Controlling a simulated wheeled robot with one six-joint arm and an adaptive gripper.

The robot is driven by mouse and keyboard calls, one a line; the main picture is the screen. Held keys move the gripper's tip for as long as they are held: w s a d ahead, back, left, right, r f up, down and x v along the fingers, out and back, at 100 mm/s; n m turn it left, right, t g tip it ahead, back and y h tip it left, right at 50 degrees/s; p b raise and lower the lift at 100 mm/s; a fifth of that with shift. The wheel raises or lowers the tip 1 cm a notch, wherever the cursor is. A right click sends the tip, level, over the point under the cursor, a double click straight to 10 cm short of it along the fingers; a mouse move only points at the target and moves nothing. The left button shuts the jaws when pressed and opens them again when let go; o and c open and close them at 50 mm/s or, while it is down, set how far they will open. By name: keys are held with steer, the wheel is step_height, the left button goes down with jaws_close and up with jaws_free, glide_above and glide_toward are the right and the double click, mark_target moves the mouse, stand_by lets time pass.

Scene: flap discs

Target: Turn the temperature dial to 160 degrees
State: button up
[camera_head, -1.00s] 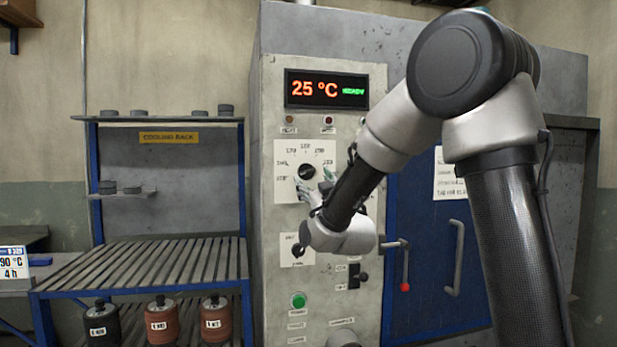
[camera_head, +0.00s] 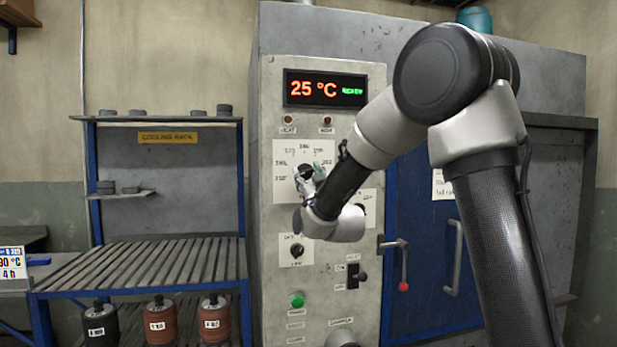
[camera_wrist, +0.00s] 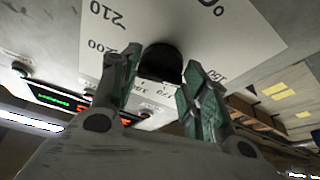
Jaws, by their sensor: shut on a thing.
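The black temperature dial (camera_head: 306,169) sits on a white scale plate (camera_head: 285,155) on the grey oven control panel. It shows dark between my fingers in the wrist view (camera_wrist: 162,60). My gripper (camera_head: 309,175) is at the dial with one finger on each side, shut on it; its fingers also show in the wrist view (camera_wrist: 163,64). Printed numbers such as 210, 200 and 170 show around the dial. The dial's pointer mark cannot be made out. The display (camera_head: 326,89) reads 25 °C in orange with small green text beside it.
A smaller black knob (camera_head: 297,250) and a green button (camera_head: 297,300) are lower on the panel. The blue oven door has a red-tipped lever (camera_head: 403,265). A cooling rack (camera_head: 140,245) stands left; the space before the panel's left side is clear.

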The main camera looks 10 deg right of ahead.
steer(key=shift+m, duration=0.3)
steer(key=m+h, duration=0.1)
steer(key=m, duration=0.1)
steer(key=m+h, duration=0.1)
steer(key=m, duration=0.1)
steer(key=shift+a+m+h, duration=0.15)
steer(key=shift+m+h, duration=0.15)
steer(key=shift+h, duration=0.1)
steer(key=shift+a+m+h, duration=0.1)
steer(key=shift+m+h, duration=1.2)
steer(key=shift+m, duration=1.1)
steer(key=o, duration=1)
